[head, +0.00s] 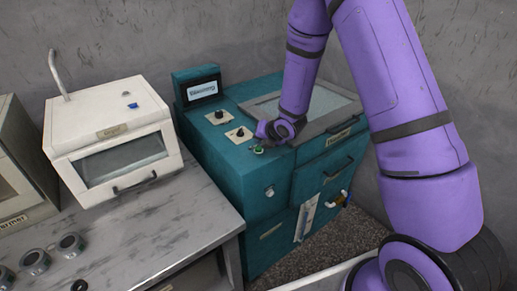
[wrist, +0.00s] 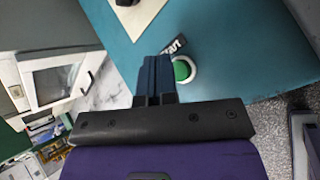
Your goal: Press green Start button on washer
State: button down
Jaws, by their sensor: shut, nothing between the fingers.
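The washer (head: 240,185) is a teal cabinet in the middle of the head view, with a display and knobs on its top. The green Start button (wrist: 182,70) sits in a white ring on the teal top in the wrist view, beside a partly covered "Start" label (wrist: 173,45). The button also shows in the head view (head: 258,150), just below my gripper. My gripper (wrist: 155,75) is shut and empty, its fingers beside the button on the left in the wrist view. I cannot tell whether the fingertips touch the washer's top.
Two knobs on pale plates (head: 219,116) sit behind the button. The display (head: 202,90) stands at the washer's back left. A white cabinet (head: 115,140) stands on the grey table (head: 165,235) at left, with several round parts in front.

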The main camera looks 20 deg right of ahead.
aim_at(260, 148)
jog(key=shift+r, duration=2.55)
jog(key=shift+r, duration=0.1)
jog(key=s+d+r+m+h, duration=0.25)
jog(key=s+r+m, duration=0.35)
jog(key=r+m, duration=0.3)
jog(key=s+d+r+m+h, duration=0.2)
jog(key=s+d+r+m, duration=0.35)
jog(key=r, duration=0.65)
jog(key=s+a+r+m+g, duration=0.1)
jog(key=s+r+m, duration=0.3)
jog(key=s+m, duration=0.4)
jog(key=s+r+m+g, duration=0.2)
jog(key=s+m, duration=0.7)
jog(key=s, duration=0.9)
jog(key=shift+a+r+y, duration=0.35)
jog(key=shift+r, duration=0.55)
